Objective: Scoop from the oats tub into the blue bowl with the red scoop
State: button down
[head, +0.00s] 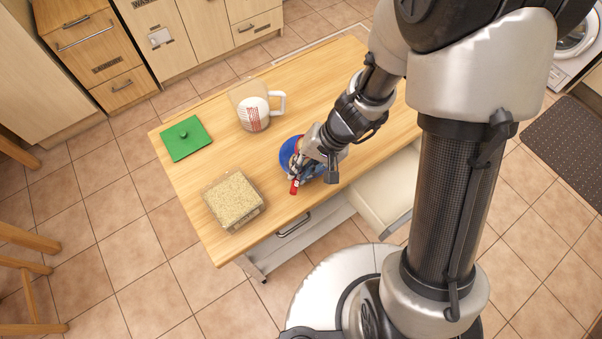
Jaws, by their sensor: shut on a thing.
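The oats tub (234,201) is a clear square tub full of pale oats, near the front left corner of the wooden table. The blue bowl (286,153) stands to its right, partly hidden behind my gripper. My gripper (298,179) is over the front side of the bowl, shut on the red scoop (294,187). Only a short red part of the scoop shows, just below the fingers. The rest of the scoop is hidden, and I cannot tell whether it holds oats. Most of the bowl's inside is hidden too.
A clear measuring jug (253,107) with red markings and white contents stands behind the bowl. A green lid (185,138) with a knob lies at the left edge. An open drawer (377,190) juts out at the front right. The table's back right is clear.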

notch_tip(320, 180, up, 2)
jog(key=shift+r+y+p, duration=0.15)
jog(key=shift+y+p, duration=0.25)
jog(key=shift+y, duration=0.4)
jog(key=h+p, duration=0.1)
jog(key=p, duration=0.2)
jog(key=h+p, duration=0.1)
jog(key=p, duration=0.3)
jog(key=shift+a+r+h, duration=0.1)
jog(key=shift+r+h, duration=0.2)
jog(key=shift+r, duration=0.05)
dwell(0.9)
jog(key=h+p, duration=0.1)
jog(key=p, duration=0.4)
jog(key=h+p, duration=0.1)
jog(key=p, duration=0.5)
jog(key=shift+r+g, duration=0.35)
jog(key=shift+g, duration=0.05)
jog(key=h+p, duration=0.1)
jog(key=p, duration=0.6)
jog(key=shift+w+a+r, duration=0.1)
jog(key=shift+w+r, duration=0.1)
